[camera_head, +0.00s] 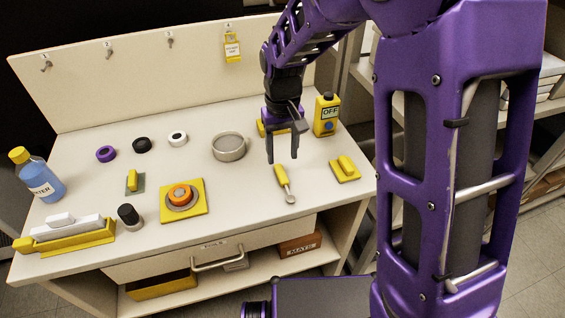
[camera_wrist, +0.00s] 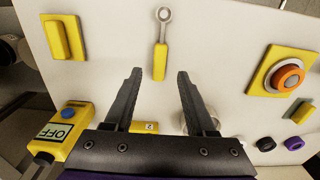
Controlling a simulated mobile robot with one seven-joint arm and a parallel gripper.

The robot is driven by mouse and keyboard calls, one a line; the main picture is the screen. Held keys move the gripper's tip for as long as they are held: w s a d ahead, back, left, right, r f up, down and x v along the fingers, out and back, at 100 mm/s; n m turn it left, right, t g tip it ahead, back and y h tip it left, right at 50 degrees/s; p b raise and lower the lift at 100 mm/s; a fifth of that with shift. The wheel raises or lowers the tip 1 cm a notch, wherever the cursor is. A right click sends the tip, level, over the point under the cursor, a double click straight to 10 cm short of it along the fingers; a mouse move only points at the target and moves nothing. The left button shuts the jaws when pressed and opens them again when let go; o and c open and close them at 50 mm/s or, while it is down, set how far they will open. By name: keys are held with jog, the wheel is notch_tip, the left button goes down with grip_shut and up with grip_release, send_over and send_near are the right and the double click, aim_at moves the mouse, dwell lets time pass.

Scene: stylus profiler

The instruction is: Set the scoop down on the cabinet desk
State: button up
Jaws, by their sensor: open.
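The scoop (camera_head: 284,184), with a yellow handle and a grey round end, lies flat on the white cabinet desk (camera_head: 105,185), near its right front part. The wrist view shows the scoop (camera_wrist: 160,48) lying beyond my fingertips, handle end towards me. My gripper (camera_head: 283,158) is open and empty just above and behind the handle. In the wrist view the handle lines up with the gap between the fingers (camera_wrist: 160,73), and neither finger touches it.
A yellow block on a plate (camera_head: 345,169) lies right of the scoop. A yellow device reading OFF (camera_head: 326,115) stands behind it. A grey round dish (camera_head: 229,147) and an orange knob on a yellow plate (camera_head: 182,196) are to the left. The desk's front edge is close.

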notch_tip(320, 180, up, 5)
jog(key=shift+r+p, duration=0.15)
jog(key=shift+p, duration=0.2)
